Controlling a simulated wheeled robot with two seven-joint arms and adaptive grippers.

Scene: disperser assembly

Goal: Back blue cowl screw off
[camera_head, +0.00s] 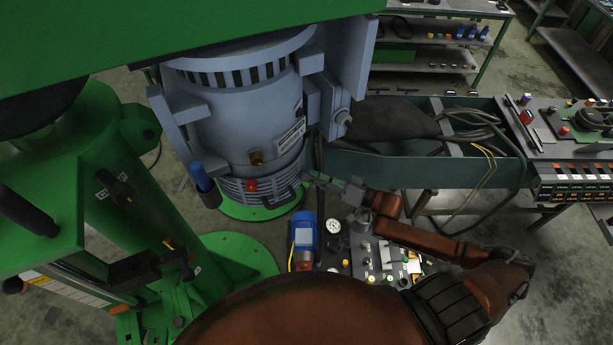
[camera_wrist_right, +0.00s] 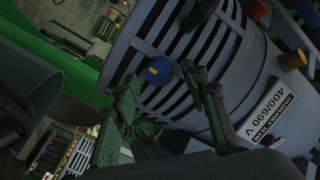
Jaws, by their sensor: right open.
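The blue cowl screw (camera_wrist_right: 159,71) shows in the wrist view as a round blue head with a small yellow mark, set against the slotted cowl (camera_wrist_right: 182,45) of the grey motor (camera_head: 245,115). My right gripper (camera_wrist_right: 160,80) is open, with one finger on each side of the blue head near the fingertips. I cannot tell whether either finger touches it. In the head view my right gripper (camera_head: 312,178) is at the lower right of the motor, beside the cowl. The blue screw cannot be made out there. My left gripper is not in view.
A red screw (camera_head: 251,185) and a brass fitting (camera_head: 256,158) sit on the motor's front. A bench with a gauge (camera_head: 334,226) and a blue-and-red device (camera_head: 303,240) is below my right gripper. The green column (camera_head: 130,215) stands at the left. A cable trough (camera_head: 420,172) runs right.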

